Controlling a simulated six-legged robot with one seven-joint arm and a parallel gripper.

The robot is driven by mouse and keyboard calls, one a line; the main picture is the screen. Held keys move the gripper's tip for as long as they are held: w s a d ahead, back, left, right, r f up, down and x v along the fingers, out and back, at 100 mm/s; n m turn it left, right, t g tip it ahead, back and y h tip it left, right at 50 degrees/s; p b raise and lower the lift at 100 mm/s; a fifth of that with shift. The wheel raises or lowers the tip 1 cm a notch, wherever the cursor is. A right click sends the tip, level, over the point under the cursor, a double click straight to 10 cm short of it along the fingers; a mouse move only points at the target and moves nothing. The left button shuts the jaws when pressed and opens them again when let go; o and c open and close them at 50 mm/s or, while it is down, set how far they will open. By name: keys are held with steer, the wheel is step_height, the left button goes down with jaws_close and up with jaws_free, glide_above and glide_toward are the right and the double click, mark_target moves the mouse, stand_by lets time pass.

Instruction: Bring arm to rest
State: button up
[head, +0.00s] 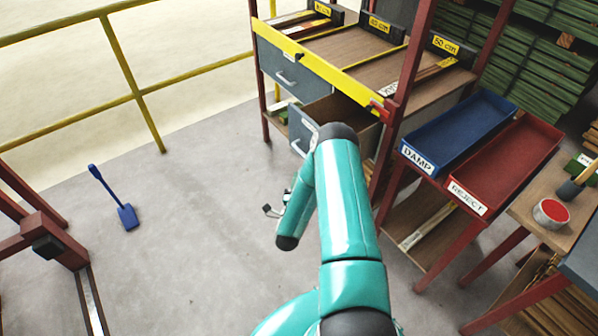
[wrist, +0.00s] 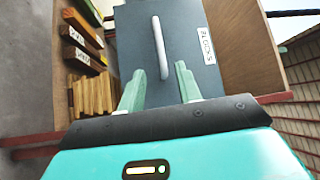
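My teal arm reaches out over the floor beside the rack in the head view. My gripper (head: 269,210) shows there only in small part, mostly hidden behind the arm. In the wrist view my gripper (wrist: 160,70) has its two pale green fingers apart, with nothing held between them. A grey drawer front (wrist: 190,45) with a pale bar handle (wrist: 160,48) and a white label lies ahead of the fingers. The handle appears beyond the fingertips. In the head view this lower drawer (head: 340,112) stands pulled out; its inside is partly hidden by my arm.
Right of the arm stand a blue DAMP tray (head: 455,135) and a red REJECT tray (head: 510,160). A yellow railing (head: 130,75) runs at upper left. A blue paddle-like object (head: 127,216) lies on open floor at left.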

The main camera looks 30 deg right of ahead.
steer(key=shift+s+a, duration=0.3)
stand_by(0.4)
steer(key=w+a+r+n+y, duration=0.4)
steer(key=w+r+n+y, duration=0.15)
steer(key=r, duration=0.55)
steer(key=w+a+r+n+y, duration=0.4)
steer(key=w+a+r+n, duration=0.15)
steer(key=r, duration=0.45)
steer(key=s+a+r+n+g+y, duration=0.1)
steer(key=s+a+r+n+g, duration=0.1)
steer(key=s+a+r+n, duration=0.3)
steer(key=s+a+r+n+g+y, duration=0.1)
steer(key=s+a+r+n+y, duration=0.1)
steer(key=r, duration=0.6)
steer(key=s+a+r+n+g, duration=0.2)
steer(key=s, duration=0.7)
steer(key=s+a+r+n+g, duration=0.2)
steer(key=s+r, duration=0.1)
steer(key=s, duration=0.6)
steer(key=s+a+r+n+g, duration=0.1)
steer(key=s+a+r+n, duration=0.1)
steer(key=s, duration=0.8)
steer(key=shift+a+r+n+g+y, duration=0.35)
steer(key=shift+r+n+g+y, duration=0.1)
steer(key=shift+r+n, duration=0.1)
